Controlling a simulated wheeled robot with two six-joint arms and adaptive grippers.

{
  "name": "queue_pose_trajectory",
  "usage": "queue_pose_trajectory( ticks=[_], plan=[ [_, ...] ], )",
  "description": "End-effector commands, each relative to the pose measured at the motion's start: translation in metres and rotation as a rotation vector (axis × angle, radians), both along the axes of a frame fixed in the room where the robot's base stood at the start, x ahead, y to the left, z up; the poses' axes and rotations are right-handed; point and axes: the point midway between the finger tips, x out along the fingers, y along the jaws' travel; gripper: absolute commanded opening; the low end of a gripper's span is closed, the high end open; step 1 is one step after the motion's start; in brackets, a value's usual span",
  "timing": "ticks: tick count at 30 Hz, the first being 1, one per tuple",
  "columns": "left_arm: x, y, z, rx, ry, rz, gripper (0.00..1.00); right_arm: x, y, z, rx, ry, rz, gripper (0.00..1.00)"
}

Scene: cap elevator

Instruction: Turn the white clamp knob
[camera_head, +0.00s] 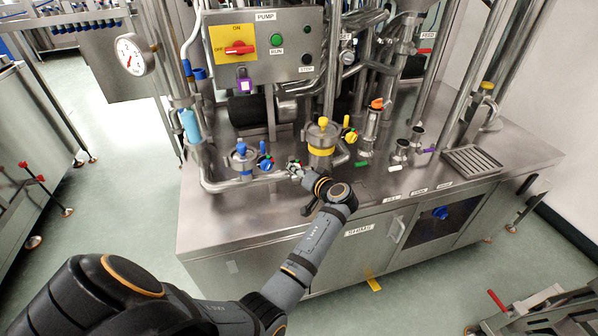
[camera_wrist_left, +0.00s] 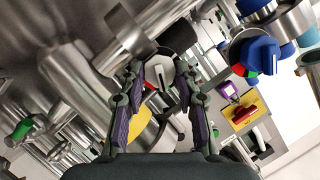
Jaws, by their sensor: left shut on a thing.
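The white clamp knob (camera_wrist_left: 160,71) shows between the fingertips of my left gripper (camera_wrist_left: 160,82) in the left wrist view. It is a pale round knob with small red and green marks beside it. My left gripper is shut on it, one finger on each side. In the head view my left gripper (camera_head: 301,174) reaches the pipe run at the front of the steel bench, between the blue-topped and yellow-banded fittings. There the gripper largely hides the knob. My right gripper is in neither view.
A blue knob (camera_head: 265,163) sits left of the gripper, and a yellow-banded housing (camera_head: 321,143) stands just behind it. The pump panel (camera_head: 263,46) hangs above. Pipes crowd the back. The bench front (camera_head: 240,214) is clear.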

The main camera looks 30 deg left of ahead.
Motion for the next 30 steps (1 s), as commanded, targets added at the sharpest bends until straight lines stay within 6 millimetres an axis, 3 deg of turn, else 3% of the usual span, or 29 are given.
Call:
queue_pose_trajectory(
  ticks=[4, 5, 10, 20, 30],
  plan=[
    [0.001, 0.000, 0.001, 0.000, -0.003, -0.001, 0.01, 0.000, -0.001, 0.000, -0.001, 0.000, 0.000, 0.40],
    [0.001, 0.000, 0.001, 0.000, -0.003, -0.001, 0.34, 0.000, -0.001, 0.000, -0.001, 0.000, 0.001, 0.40],
    [0.000, 0.000, 0.001, 0.000, -0.003, -0.001, 0.56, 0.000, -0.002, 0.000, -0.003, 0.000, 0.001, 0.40],
    [0.000, 0.000, 0.005, 0.000, -0.003, -0.001, 0.56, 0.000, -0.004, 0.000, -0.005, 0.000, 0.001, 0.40],
    [0.001, 0.000, 0.073, -0.001, -0.007, 0.000, 0.56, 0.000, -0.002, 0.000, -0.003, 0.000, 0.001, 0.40]
  ],
)
